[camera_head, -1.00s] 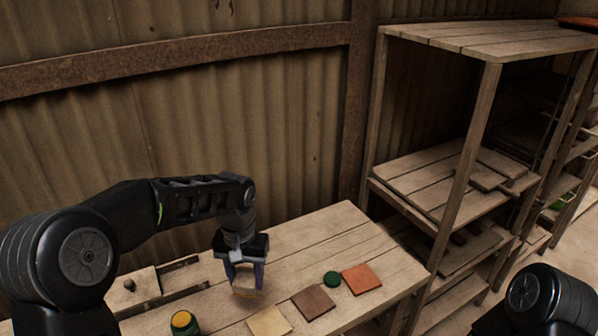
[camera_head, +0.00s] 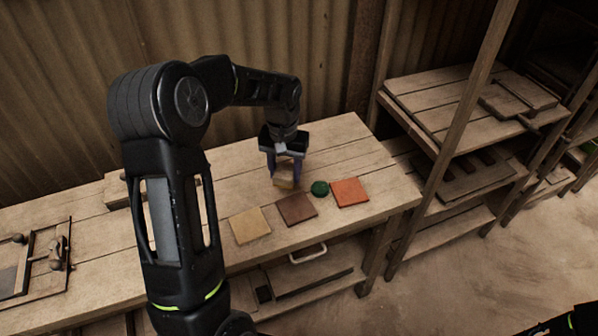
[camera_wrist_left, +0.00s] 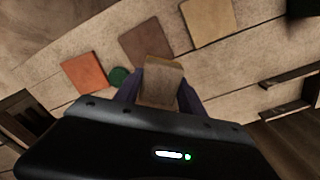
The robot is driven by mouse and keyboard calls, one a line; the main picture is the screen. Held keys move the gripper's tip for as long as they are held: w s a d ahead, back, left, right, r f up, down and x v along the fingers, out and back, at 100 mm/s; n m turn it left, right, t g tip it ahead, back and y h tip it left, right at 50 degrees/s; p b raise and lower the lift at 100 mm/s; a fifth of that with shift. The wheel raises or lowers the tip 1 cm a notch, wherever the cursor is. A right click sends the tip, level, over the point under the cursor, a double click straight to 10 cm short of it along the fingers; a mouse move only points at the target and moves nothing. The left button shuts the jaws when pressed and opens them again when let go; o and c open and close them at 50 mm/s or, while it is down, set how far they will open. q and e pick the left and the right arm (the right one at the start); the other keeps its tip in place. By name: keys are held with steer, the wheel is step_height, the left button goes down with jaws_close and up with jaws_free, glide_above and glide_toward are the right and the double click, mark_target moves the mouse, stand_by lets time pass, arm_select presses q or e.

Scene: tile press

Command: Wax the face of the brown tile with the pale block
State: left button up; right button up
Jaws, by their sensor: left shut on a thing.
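The brown tile (camera_head: 297,209) lies flat on the wooden bench between a yellow tile (camera_head: 250,226) and an orange tile (camera_head: 350,192). It also shows in the left wrist view (camera_wrist_left: 143,42). My left gripper (camera_head: 285,178) points down just behind the brown tile and is shut on the pale block (camera_head: 284,183). In the left wrist view the block (camera_wrist_left: 159,84) sits between the fingers and covers part of the brown tile's near edge in the picture. I cannot tell whether block and tile touch. My right gripper is not in view.
A round green thing (camera_head: 320,188) sits between the brown and orange tiles, close to the block. A wooden tray with fittings (camera_head: 36,262) is at the bench's left. Shelves (camera_head: 455,110) stand at the right. The bench's back right is clear.

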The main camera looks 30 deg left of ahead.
arm_select(q)
steer(key=shift+w+d, duration=0.15)
steer(key=shift+w, duration=0.15)
steer(key=shift+f, duration=0.15)
